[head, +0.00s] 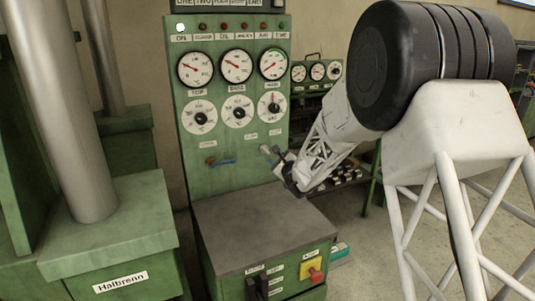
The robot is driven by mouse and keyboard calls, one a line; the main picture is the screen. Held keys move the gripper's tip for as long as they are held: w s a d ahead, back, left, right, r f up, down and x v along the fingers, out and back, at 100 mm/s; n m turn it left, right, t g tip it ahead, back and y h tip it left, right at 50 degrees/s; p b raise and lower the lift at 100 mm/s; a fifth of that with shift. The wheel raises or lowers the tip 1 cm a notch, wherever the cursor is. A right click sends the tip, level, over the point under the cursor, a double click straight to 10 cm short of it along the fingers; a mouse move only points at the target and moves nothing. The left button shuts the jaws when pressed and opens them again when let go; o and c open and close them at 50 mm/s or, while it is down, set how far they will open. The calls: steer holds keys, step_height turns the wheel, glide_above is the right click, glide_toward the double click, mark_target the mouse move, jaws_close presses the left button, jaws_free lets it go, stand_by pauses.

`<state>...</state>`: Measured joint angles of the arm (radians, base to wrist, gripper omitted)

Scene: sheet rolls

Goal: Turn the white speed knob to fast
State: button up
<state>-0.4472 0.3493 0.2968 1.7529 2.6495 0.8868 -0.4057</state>
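A green control panel (233,180) stands upright in the middle of the head view. Three round white dials with dark centre knobs sit in a row on it: a left dial (199,117), a middle dial (238,111) and a right dial (272,107). Their lettering is too small to read, so I cannot tell which is the speed knob. My gripper (284,168) is at the panel's lower right, below the right dial, beside a small pale fitting (266,150). It is small and dark; its fingers and any contact are unclear.
Three gauges (236,66) sit above the dials. A blue-handled lever (222,161) is left of my gripper. A grey-topped cabinet (260,225) with a red button (316,275) juts out below. A green machine base (115,235) stands at left.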

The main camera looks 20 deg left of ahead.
mark_target(266, 151)
steer(key=shift+w+a+f+m+t, duration=0.35)
steer(key=shift+w+f+m, duration=0.1)
steer(key=shift+f, duration=0.25)
steer(key=shift+x, duration=3.9)
steer(key=shift+f, duration=0.15)
jaws_close()
